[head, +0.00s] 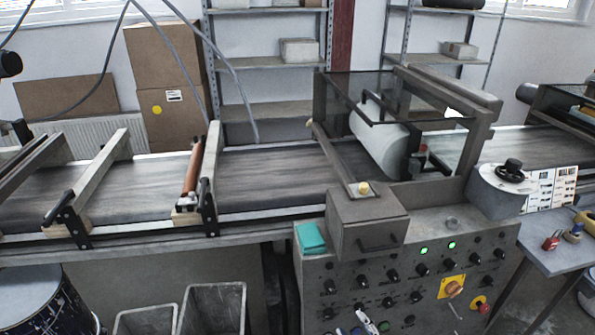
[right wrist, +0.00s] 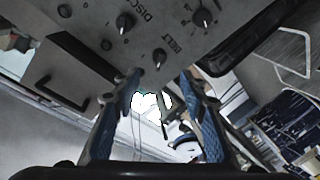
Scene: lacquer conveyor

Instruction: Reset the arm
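My right gripper (head: 367,326) shows only in part at the bottom edge of the head view, in front of the lower control panel. In the right wrist view my right gripper's two blue fingers (right wrist: 160,82) stand apart with nothing held between them. The grey control panel (right wrist: 165,35) with black knobs is close beyond the fingertips; I cannot tell whether they touch it. My left gripper is not in view.
The control panel (head: 410,284) carries several knobs, two lit green lamps, a yellow switch plate (head: 452,287) and a red button (head: 481,304). Behind it runs the conveyor (head: 270,178) with a white roller (head: 380,140). A side table (head: 560,258) stands right; bins stand lower left.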

